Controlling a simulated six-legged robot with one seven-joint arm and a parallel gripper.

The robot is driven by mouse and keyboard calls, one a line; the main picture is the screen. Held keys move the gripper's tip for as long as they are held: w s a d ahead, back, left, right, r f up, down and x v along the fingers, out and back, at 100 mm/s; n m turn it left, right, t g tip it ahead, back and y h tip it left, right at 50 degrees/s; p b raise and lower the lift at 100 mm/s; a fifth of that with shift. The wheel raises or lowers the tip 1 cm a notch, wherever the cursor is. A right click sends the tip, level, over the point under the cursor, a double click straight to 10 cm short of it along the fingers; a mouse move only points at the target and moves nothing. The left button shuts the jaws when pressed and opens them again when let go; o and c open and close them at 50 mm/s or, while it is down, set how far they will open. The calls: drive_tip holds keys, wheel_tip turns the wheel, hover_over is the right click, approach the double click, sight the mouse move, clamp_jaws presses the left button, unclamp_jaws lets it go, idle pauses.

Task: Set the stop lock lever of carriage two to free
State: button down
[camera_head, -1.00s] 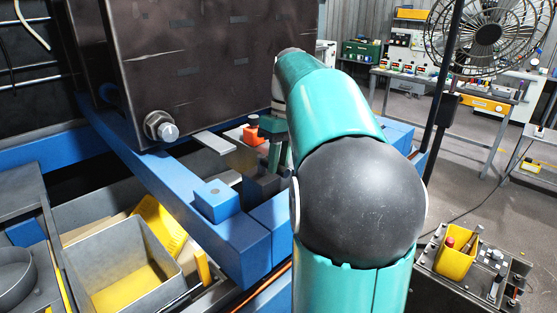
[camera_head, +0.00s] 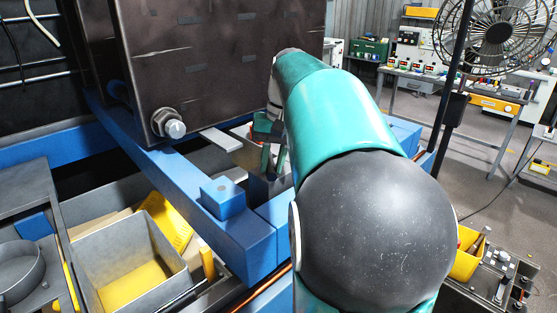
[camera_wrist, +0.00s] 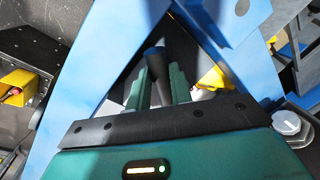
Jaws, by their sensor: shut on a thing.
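My gripper (camera_wrist: 158,95) is shut on a dark post-like part (camera_wrist: 155,66), which stands between its two green fingers in the wrist view; it looks like the stop lock lever. In the head view my gripper (camera_head: 270,148) is low beside the dark tank block, behind the corner of the blue frame (camera_head: 185,185). My arm and fingers hide most of the lever there, so its setting cannot be read. No label for carriage two is legible.
A blue block (camera_head: 223,198) stands on the frame close to my gripper. A large bolt (camera_head: 168,123) sticks out of the dark tank (camera_head: 215,70). A grey bin (camera_head: 120,255) with a yellow bottom is at lower left. Open floor (camera_head: 490,200) lies to the right.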

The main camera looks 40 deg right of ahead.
drive_tip(key=shift+w+a+f+m+t+h, duration=0.2)
drive_tip(key=shift+w+a+m, duration=0.3)
drive_tip(key=shift+m, duration=1)
drive_tip(key=shift+w+a+r+m+t+h, duration=0.25)
drive_tip(key=shift+w+m, duration=0.4)
drive_tip(key=shift+m, duration=0.85)
drive_tip(key=shift+w+a+f+m+t+h, duration=0.2)
drive_tip(key=shift+w+a+m, duration=0.35)
drive_tip(key=shift+m, duration=0.95)
drive_tip(key=c, duration=1.3)
unclamp_jaws()
drive_tip(key=shift+w+d, duration=0.1)
drive_tip(key=shift+w, duration=0.05)
drive_tip(key=shift+o, duration=0.2)
drive_tip(key=shift+r, duration=0.2)
drive_tip(key=v, duration=1.3)
drive_tip(key=shift+r, duration=0.35)
